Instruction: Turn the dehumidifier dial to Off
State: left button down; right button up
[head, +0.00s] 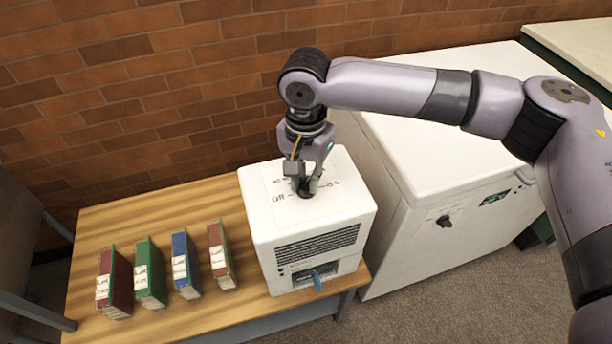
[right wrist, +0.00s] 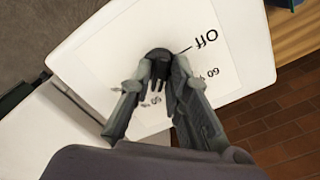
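The white dehumidifier (head: 309,230) stands on the right end of the wooden table. Its dark dial (head: 306,190) is on the top face; it also shows in the right wrist view (right wrist: 158,56). The printed word Off (right wrist: 205,39) has a tick beside the dial. In the head view Off lies left of the dial. My right gripper (head: 305,184) reaches down from above, and its fingers converge on both sides of the dial, appearing closed on it. The fingers partly cover the dial, so I cannot tell where its pointer aims. My left gripper is not in view.
Several upright binders, red (head: 115,284), green (head: 149,272), blue (head: 185,265) and brown (head: 221,255), stand on the table (head: 190,312) left of the dehumidifier. A white chest cabinet (head: 440,150) stands close on its right. A brick wall (head: 150,90) is behind.

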grip_shut()
jog(key=shift+r, duration=0.1)
